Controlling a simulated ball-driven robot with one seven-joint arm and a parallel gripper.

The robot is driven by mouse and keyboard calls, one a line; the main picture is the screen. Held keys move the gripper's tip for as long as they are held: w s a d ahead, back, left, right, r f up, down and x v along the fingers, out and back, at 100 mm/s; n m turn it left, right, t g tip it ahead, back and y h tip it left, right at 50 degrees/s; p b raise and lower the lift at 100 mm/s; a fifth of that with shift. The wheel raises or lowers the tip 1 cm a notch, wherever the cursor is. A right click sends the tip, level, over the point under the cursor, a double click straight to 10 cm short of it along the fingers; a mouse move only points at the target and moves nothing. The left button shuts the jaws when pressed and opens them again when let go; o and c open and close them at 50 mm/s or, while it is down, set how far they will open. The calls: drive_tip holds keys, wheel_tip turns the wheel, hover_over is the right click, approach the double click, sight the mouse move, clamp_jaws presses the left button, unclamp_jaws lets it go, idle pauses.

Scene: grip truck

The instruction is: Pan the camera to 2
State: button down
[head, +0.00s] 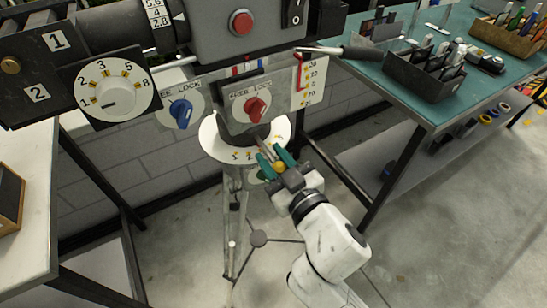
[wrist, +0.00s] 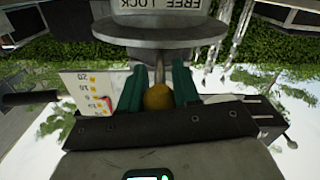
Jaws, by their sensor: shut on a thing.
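The camera rig (head: 240,30) stands on a tripod (head: 232,220). Below it is a round white pan dial (head: 217,140) with numbers on its rim, too small to read surely; the pointer's reading cannot be told. A thin rod with a brass ball knob (head: 279,168) comes out below the head. My gripper (head: 276,160), with green fingers, is shut on this knob. In the wrist view, which is upside down, the brass knob (wrist: 158,96) sits between both fingers, its rod running to the round plate (wrist: 160,30). A red FREE/LOCK knob (head: 256,109) is just above the dial.
A blue FREE/LOCK knob (head: 181,112) and a numbered white dial (head: 110,92) are at left. A teal-topped workbench (head: 430,105) with a dark tool holder (head: 424,75) is at right. A pale table (head: 30,200) is at left. Concrete floor around the tripod is partly clear.

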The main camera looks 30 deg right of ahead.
sight(251, 167)
drive_tip(key=shift+w+a+m+g+h+b, duration=0.15)
drive_tip(key=shift+a+m+h+b, duration=0.55)
drive_tip(key=shift+h+b, duration=0.6)
drive_tip(key=shift+w+a+m+g+h+b, duration=0.2)
drive_tip(key=shift+a+m+h+b, duration=0.55)
drive_tip(key=shift+b, duration=1.1)
drive_tip(key=shift+w+a+m+g+h+b, duration=0.15)
drive_tip(key=shift+a+m+h+b, duration=0.4)
drive_tip(key=shift+a+h+b, duration=0.7)
drive_tip(key=shift+d, duration=0.4)
drive_tip(key=c, duration=0.8)
unclamp_jaws()
drive_tip(key=shift+s, duration=0.1)
drive_tip(key=shift+c, duration=0.2)
drive_tip(key=v, duration=1)
drive_tip(key=shift+s+b, duration=0.4)
drive_tip(key=shift+b, duration=0.05)
